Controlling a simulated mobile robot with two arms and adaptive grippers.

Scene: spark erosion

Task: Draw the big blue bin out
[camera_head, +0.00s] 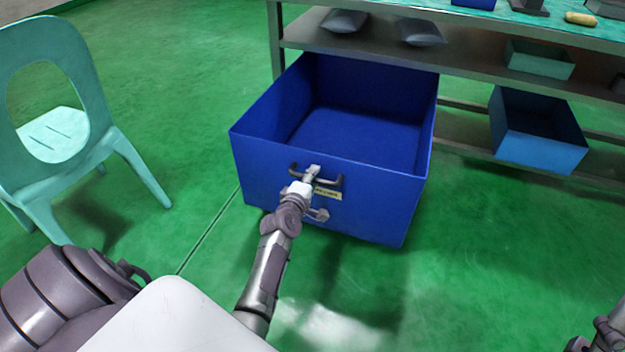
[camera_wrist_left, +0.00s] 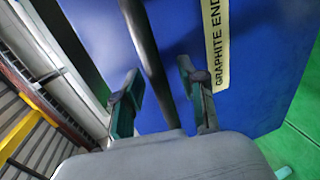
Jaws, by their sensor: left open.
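The big blue bin (camera_head: 330,198) is an open, empty box that stands out in front of the metal rack, its back end under the rack's lower shelf. On its front are a dark bar handle (camera_head: 328,181) and a yellow label. My left gripper (camera_head: 313,174) is at this handle. In the left wrist view the dark handle bar (camera_wrist_left: 145,45) runs between the two spread fingers of my left gripper (camera_wrist_left: 158,88), with the blue front and label beyond. Part of my right arm (camera_head: 606,335) shows at the bottom right corner; its jaws are not clear.
A turquoise chair (camera_head: 60,135) stands at the left. A smaller blue bin (camera_head: 540,148) is at the right of the rack (camera_head: 470,45). Grey bags lie on the shelf. The green floor is clear in front of and right of the big bin.

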